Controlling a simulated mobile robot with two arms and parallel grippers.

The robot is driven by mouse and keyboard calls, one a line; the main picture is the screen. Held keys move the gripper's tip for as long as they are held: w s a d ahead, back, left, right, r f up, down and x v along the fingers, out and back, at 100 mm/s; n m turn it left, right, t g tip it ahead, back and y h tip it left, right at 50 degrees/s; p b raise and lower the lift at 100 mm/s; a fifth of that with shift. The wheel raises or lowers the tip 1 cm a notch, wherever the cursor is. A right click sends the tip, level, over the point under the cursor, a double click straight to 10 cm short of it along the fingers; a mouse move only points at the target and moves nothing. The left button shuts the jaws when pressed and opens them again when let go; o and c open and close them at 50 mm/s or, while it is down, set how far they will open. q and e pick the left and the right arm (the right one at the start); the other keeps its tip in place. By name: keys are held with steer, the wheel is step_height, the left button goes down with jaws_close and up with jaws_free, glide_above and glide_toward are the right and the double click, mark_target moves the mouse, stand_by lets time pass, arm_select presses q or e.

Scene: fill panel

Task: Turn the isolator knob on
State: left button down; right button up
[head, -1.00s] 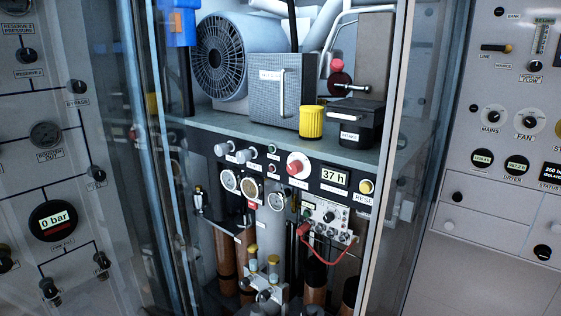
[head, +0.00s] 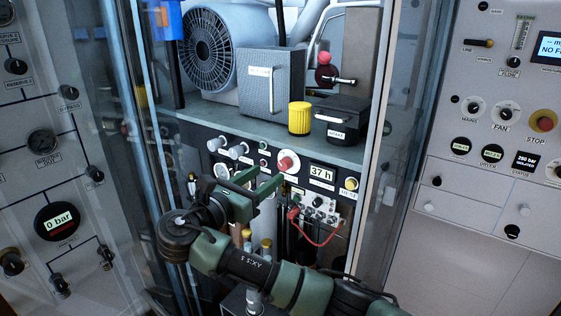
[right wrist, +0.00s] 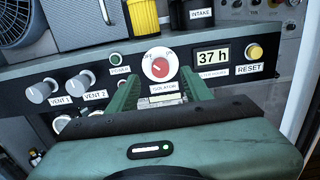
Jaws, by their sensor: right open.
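The isolator knob (head: 288,162) is a red knob on a white round plate on the black panel inside the cabinet. In the right wrist view the knob (right wrist: 160,68) sits above its ISOLATOR label, with small marks on the plate that I cannot read fully. My right gripper (head: 262,181) is open and empty, in front of the panel and just left of and below the knob in the head view. In the right wrist view its two green fingers (right wrist: 161,88) point at the panel on either side, below the knob, apart from it. My left gripper is not in view.
Two grey vent knobs (right wrist: 42,90) and a green power button (right wrist: 115,59) are left of the knob. The 37 h display (right wrist: 213,57) and yellow reset button (right wrist: 255,51) are right. A yellow cylinder (head: 299,118) stands on the shelf above. A red cable (head: 318,236) hangs below.

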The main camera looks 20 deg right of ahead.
mark_target(282, 165)
steer(key=p+x, duration=0.2)
steer(key=x, duration=0.3)
steer(key=shift+w+d, duration=0.25)
steer(key=shift+d, duration=0.05)
steer(key=shift+w+d+f+p, duration=0.15)
steer(key=shift+w+d+p, duration=0.2)
steer(key=shift+w+d, duration=0.15)
jaws_close()
